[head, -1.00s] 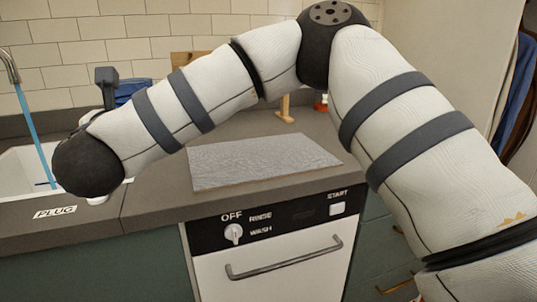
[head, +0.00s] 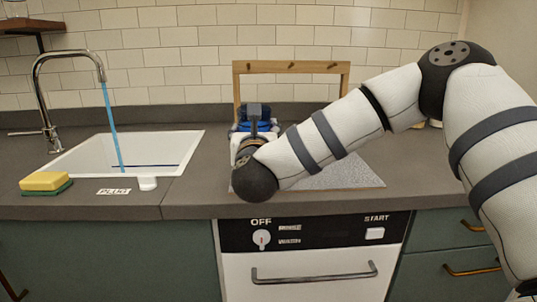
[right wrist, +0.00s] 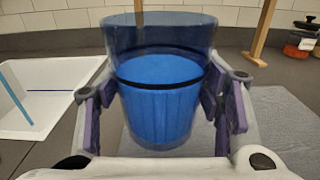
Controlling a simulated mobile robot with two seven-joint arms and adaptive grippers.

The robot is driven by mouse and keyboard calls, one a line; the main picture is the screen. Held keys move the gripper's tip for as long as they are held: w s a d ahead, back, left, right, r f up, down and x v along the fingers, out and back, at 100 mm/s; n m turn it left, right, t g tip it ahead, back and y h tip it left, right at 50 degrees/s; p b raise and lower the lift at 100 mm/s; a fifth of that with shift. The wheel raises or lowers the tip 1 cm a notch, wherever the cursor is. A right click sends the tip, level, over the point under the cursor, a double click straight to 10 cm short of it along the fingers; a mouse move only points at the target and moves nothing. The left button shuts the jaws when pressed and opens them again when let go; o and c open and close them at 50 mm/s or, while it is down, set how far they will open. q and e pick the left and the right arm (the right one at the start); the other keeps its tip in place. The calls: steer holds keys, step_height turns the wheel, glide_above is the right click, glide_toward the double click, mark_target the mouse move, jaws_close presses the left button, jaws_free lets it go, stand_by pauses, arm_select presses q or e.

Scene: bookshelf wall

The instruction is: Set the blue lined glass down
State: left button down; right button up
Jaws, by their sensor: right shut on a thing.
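The blue lined glass (right wrist: 160,90) is upright between the fingers of my right gripper in the right wrist view. It is clear blue with a dark band and a ribbed lower part. My right gripper (head: 256,124) is shut on it, at the left end of the grey mat (head: 345,178) in the head view. There my wrist hides most of the glass. The mat (right wrist: 282,115) shows behind and right of the glass in the wrist view. I cannot tell whether the glass base touches it. My left gripper is not in view.
A white sink (head: 80,160) with a running tap (head: 70,54) is on the left. A yellow and green sponge (head: 46,182) lies by its front edge. A wooden rack (head: 290,67) stands behind the gripper. Red and orange pots (right wrist: 300,40) stand at back right.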

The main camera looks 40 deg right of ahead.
steer(key=d+f, duration=0.1)
steer(key=f, duration=0.3)
steer(key=d+f, duration=0.1)
steer(key=f, duration=0.1)
steer(key=shift+w+d+f, duration=0.1)
steer(key=shift+w+d, duration=0.15)
steer(key=shift+d, duration=0.1)
steer(key=shift+f, duration=0.2)
steer(key=o, duration=0.9)
steer(key=shift+f+b, duration=0.15)
steer(key=shift+b, duration=0.15)
steer(key=o, duration=0.5)
steer(key=shift+c, duration=0.2)
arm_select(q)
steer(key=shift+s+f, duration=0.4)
